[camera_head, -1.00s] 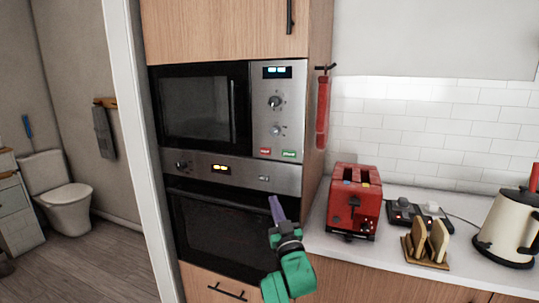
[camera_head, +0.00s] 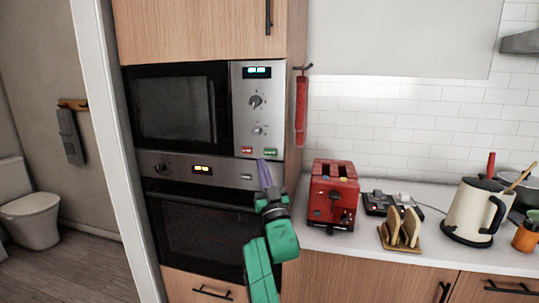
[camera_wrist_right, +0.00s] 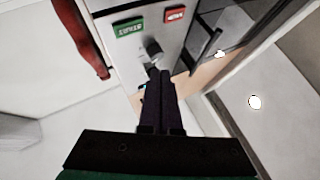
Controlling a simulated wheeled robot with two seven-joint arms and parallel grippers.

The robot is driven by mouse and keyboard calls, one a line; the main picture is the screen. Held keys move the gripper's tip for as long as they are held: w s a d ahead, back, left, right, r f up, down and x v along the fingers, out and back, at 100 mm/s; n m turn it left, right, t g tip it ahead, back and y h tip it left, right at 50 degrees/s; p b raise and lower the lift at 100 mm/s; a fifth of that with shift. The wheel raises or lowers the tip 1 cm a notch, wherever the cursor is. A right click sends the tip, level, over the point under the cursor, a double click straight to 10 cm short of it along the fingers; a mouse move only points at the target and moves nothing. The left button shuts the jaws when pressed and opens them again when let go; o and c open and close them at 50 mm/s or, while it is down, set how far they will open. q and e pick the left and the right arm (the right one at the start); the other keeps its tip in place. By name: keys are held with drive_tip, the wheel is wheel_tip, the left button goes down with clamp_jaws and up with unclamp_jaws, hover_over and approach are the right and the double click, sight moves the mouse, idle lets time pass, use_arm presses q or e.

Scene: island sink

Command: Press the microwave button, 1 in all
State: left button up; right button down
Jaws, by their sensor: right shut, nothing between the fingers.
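The microwave (camera_head: 178,108) is built into the wooden cabinet above an oven, with its door shut. Its steel control panel (camera_head: 239,118) carries a display, two knobs, a red button (camera_head: 247,150) and a green button (camera_head: 270,152). My right gripper (camera_head: 263,164) is shut and empty, its purple fingers pointing up just below the green button. In the wrist view, the fingertips (camera_wrist_right: 158,72) appear below a round knob (camera_wrist_right: 152,47), with the green button (camera_wrist_right: 129,27) and red button (camera_wrist_right: 174,14) above it. I cannot tell whether the fingers touch the panel. My left gripper is not in view.
The oven (camera_head: 205,220) lies below the microwave. A red object (camera_head: 301,110) hangs on the cabinet side. On the counter stand a red toaster (camera_head: 333,192), a toast rack (camera_head: 399,235) and a cream kettle (camera_head: 470,212). A doorway opens at the left.

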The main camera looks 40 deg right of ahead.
drive_tip(key=b, duration=0.1)
approach(265, 145)
drive_tip(key=shift+a+x, duration=0.15)
drive_tip(key=shift+x, duration=0.8)
drive_tip(key=shift+a+x, duration=0.1)
drive_tip(key=shift+x, duration=0.8)
drive_tip(key=shift+w+r, duration=0.1)
drive_tip(key=shift+r, duration=0.05)
drive_tip(key=shift+w+d, duration=0.2)
drive_tip(key=shift+d, duration=0.15)
